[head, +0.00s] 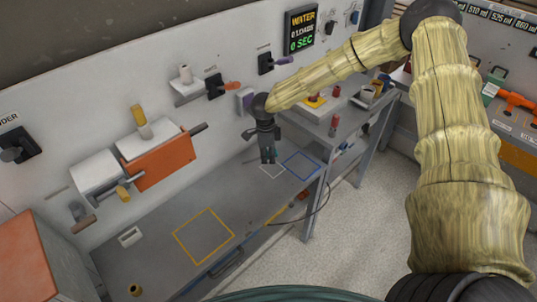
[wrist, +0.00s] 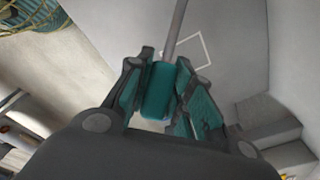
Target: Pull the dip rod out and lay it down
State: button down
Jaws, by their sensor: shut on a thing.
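My gripper (head: 268,153) hangs over the far end of the grey bench, near a white outlined square (head: 272,171) and a blue outlined square (head: 301,165). In the wrist view my gripper (wrist: 160,98) is shut on the teal grip of the dip rod (wrist: 158,90). The rod's thin grey shaft runs from the grip to the top edge of that view, passing beside the white outline. The shaft's far end is out of the wrist view. In the head view the grip is mostly hidden by the fingers, and I cannot tell whether the rod touches the bench.
A yellow outlined square (head: 204,236) on the bench is empty. An orange box (head: 157,163) and a white drum (head: 98,178) with handles are on the wall to the left. A side table (head: 350,108) with small items stands beyond the bench. A display (head: 301,30) reads WATER.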

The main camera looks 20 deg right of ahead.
jog(key=shift+f+b, duration=3)
jog(key=shift+f, duration=1.15)
jog(key=c, duration=1.2)
grip_release()
jog(key=shift+r, duration=0.1)
jog(key=r, duration=1.2)
jog(key=shift+w+a, duration=0.1)
jog(key=shift+a, duration=0.15)
